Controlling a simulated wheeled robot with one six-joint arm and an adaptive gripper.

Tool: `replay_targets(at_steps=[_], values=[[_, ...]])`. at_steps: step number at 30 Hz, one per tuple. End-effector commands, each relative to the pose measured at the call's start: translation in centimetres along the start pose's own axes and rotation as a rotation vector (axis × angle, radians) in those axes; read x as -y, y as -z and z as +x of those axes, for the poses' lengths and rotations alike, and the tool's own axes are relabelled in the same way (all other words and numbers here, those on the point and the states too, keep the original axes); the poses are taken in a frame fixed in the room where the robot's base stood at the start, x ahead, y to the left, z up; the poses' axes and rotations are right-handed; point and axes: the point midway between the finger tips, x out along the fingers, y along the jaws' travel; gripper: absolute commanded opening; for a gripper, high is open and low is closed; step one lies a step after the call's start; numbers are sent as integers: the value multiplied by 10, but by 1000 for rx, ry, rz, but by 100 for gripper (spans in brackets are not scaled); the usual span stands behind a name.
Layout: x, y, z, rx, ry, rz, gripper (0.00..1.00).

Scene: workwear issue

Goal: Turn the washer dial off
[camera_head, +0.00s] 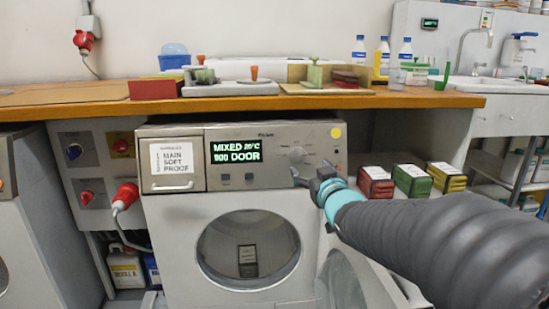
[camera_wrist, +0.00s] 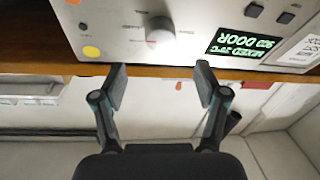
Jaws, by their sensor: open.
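The washer (camera_head: 170,225) is a light grey front loader with a round glass door in its middle. Its dial (camera_head: 297,155) is a round knob on the right part of the control panel, and it also shows in the wrist view (camera_wrist: 159,32), where the panel is upside down. My gripper (camera_head: 310,176) is just below and right of the dial in the head view. In the wrist view my gripper (camera_wrist: 161,76) is open and empty, its fingertips apart from the dial, which lies beyond the gap between them.
A wooden counter (camera_head: 440,99) runs above the washer with trays and bottles on it. Red, green and yellow boxes (camera_head: 411,180) stand right of my gripper. A yellow round sticker (camera_head: 336,133) is near the dial. A red plug (camera_head: 126,196) hangs at left.

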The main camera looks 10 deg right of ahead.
Motion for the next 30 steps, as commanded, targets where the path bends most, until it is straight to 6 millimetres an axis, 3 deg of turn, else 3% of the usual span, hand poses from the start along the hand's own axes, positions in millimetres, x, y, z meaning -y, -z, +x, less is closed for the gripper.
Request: replay_targets(at_steps=[9, 15, 28, 30], values=[[2, 0, 56, 0, 3, -1, 73], [1, 0, 78, 0, 2, 0, 73], [1, 0, 87, 0, 2, -1, 73], [1, 0, 87, -1, 2, -1, 58]])
